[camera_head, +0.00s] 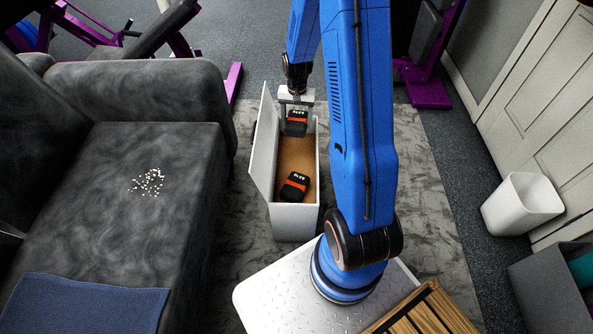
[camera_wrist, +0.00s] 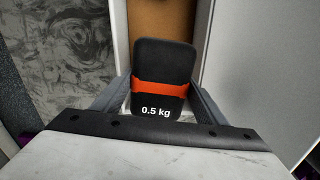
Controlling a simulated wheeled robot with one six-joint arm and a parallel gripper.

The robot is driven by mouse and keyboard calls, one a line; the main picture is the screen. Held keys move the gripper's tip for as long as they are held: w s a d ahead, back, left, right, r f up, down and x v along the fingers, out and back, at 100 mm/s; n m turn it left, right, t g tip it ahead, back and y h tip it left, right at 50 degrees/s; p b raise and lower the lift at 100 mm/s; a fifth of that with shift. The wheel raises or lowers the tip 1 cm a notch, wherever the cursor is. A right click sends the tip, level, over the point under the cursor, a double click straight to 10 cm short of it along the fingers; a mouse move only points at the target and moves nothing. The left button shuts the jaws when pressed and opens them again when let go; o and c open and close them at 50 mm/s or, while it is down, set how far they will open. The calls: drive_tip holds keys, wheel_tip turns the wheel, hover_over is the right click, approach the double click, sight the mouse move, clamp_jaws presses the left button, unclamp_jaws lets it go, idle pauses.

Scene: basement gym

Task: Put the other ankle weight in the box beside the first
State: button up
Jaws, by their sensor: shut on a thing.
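One black ankle weight with an orange band (camera_head: 296,122) is in my gripper (camera_head: 296,108), over the far end of the open box. In the wrist view this weight (camera_wrist: 163,75) is upright between the two fingers (camera_wrist: 163,100), with "0.5 kg" on it. The white box (camera_head: 295,221) has a brown floor and stands on the rug, its lid swung open to the left. The other ankle weight (camera_head: 294,186), also black and orange, lies inside at the near end. I cannot tell whether the held weight touches the box floor.
A dark grey sofa (camera_head: 178,98) with white crumbs (camera_head: 148,182) and a blue cloth (camera_head: 82,303) is left of the box. A white bin (camera_head: 521,204) and a grey crate (camera_head: 548,290) stand at right. Purple gym equipment is behind. The box's middle floor is clear.

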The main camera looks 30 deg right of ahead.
drive_tip(key=n, duration=0.1)
hover_over(297, 152)
wheel_tip(297, 152, down, 9)
drive_tip(key=shift+w+r, duration=0.1)
drive_tip(key=shift+r, duration=0.05)
drive_tip(key=shift+f, duration=2.65)
drive_tip(key=shift+f, duration=0.1)
drive_tip(key=o, duration=1.5)
drive_tip(key=shift+c, duration=0.2)
